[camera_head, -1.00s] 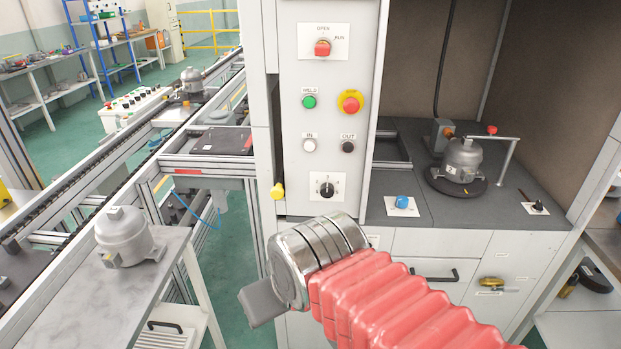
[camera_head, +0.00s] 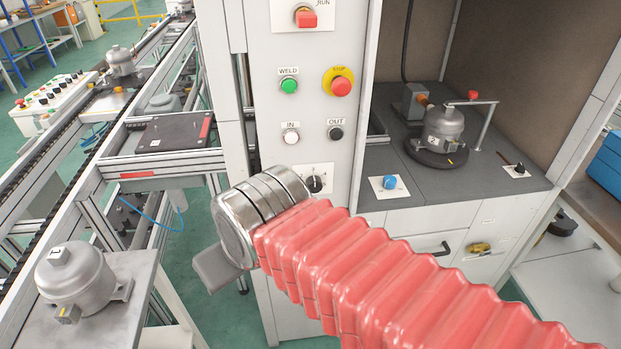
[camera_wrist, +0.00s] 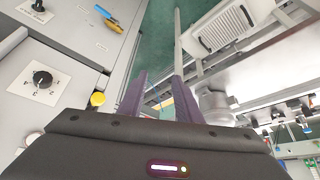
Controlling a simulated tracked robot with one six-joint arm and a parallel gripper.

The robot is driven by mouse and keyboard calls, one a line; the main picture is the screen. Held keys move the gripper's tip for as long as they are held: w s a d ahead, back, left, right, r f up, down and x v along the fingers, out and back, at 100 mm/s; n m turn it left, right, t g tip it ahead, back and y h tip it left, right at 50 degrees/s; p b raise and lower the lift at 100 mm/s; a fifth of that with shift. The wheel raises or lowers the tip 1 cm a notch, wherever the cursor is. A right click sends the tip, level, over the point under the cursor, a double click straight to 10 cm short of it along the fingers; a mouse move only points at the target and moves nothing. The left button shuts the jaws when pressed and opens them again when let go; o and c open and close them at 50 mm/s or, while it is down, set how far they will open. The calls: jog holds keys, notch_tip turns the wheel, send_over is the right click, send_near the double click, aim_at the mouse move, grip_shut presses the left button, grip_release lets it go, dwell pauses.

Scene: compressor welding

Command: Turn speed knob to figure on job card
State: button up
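A black knob on a white dial plate (camera_head: 316,183) sits low on the white front panel, partly behind my arm in the head view. The wrist view shows this black knob (camera_wrist: 42,79) at the left, with figures around it that are too small to read surely. My gripper (camera_wrist: 160,92) points away from the knob, its two dark fingers apart with nothing between them. In the head view a grey finger of my gripper (camera_head: 216,268) shows left of the panel; the rest is hidden behind my wrist. I see no readable job card.
Above the dial are IN and OUT buttons, a green WELD button (camera_head: 289,86), a red stop button (camera_head: 341,84) and a red switch (camera_head: 306,17). A blue knob (camera_head: 390,182) and a compressor (camera_head: 443,127) stand right. Another compressor (camera_head: 76,278) stands left. A yellow knob (camera_wrist: 97,99) protrudes near my gripper.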

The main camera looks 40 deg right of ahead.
jog(key=shift+o, duration=0.5)
jog(key=o, duration=0.3)
jog(key=shift+w+d+r, duration=0.15)
jog(key=shift+d+r, duration=0.05)
jog(key=shift+d, duration=0.05)
jog(key=shift+o, duration=0.3)
jog(key=w+d+r+m+g, duration=0.1)
jog(key=w+d+r+m, duration=0.1)
jog(key=d, duration=0.3)
jog(key=w+d+r+m, duration=0.1)
jog(key=d+m, duration=0.1)
jog(key=d, duration=0.4)
jog(key=shift+w+d+r+g, duration=0.15)
jog(key=shift+w+r+g, duration=0.25)
jog(key=m+t, duration=0.1)
jog(key=m, duration=0.2)
send_near(316, 182)
jog(key=v, duration=0.4)
jog(key=shift+a+f+h, duration=0.2)
jog(key=shift+a+h, duration=0.15)
jog(key=shift+h, duration=0.05)
jog(key=shift+f, duration=0.1)
jog(key=x, duration=1.3)
jog(key=shift+w+f, duration=0.25)
jog(key=shift+w, duration=0.05)
jog(key=shift+a, duration=0.1)
jog(key=c, duration=1.1)
